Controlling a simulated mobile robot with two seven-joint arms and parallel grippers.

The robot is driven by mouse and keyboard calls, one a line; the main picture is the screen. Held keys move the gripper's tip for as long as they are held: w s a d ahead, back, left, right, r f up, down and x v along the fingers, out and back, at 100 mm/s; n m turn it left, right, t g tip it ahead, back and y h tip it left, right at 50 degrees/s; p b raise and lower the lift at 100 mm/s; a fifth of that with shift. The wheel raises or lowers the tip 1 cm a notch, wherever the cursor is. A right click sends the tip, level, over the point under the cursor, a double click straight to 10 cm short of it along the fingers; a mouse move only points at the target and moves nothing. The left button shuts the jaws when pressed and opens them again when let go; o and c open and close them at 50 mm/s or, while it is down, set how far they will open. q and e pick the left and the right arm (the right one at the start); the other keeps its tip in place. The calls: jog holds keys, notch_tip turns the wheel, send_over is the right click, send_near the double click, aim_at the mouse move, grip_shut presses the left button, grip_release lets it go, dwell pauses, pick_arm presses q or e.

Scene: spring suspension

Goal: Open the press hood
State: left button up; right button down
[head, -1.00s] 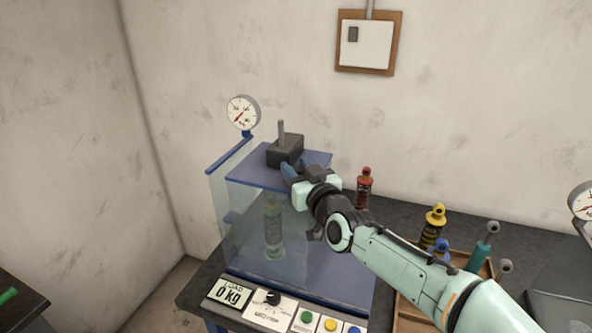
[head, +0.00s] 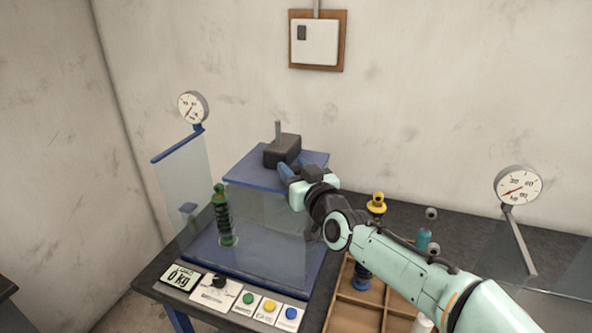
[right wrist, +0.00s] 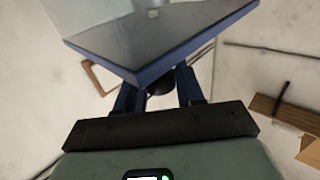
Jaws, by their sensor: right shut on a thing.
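The press hood shows as a blue top plate (head: 245,173) over clear side panels (head: 265,218). It stands toward the right part of the press base (head: 205,250). A green spring shock absorber (head: 222,215) stands upright on the base, left of the hood and clear of it. My right gripper (head: 287,172) is at the plate's right side, shut on the hood; its fingers cover the spot it grips. In the right wrist view the blue fingers (right wrist: 160,95) reach under the plate (right wrist: 165,45), with a dark round part between them. My left gripper is not in view.
A dark block with a rod (head: 282,150) is on top of the plate. A fixed clear panel with a gauge (head: 193,107) stands at the left. A wooden tray (head: 345,305) and a yellow-topped shock absorber (head: 377,204) are right of the press. Another gauge (head: 518,185) stands farther right.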

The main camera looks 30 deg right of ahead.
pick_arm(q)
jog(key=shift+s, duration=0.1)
pick_arm(e)
jog(key=shift+d, duration=0.1)
jog(key=c, duration=0.8)
grip_release()
jog(key=shift+s+f+b, duration=0.1)
jog(key=shift+s+b, duration=0.25)
jog(key=shift+s, duration=0.15)
pick_arm(q)
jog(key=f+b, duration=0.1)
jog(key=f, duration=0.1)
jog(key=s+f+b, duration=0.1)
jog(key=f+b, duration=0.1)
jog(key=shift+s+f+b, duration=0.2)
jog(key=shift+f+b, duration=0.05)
jog(key=shift+b, duration=0.05)
pick_arm(e)
jog(key=s+a, duration=0.1)
jog(key=s, duration=1.1)
jog(key=shift+s, duration=0.15)
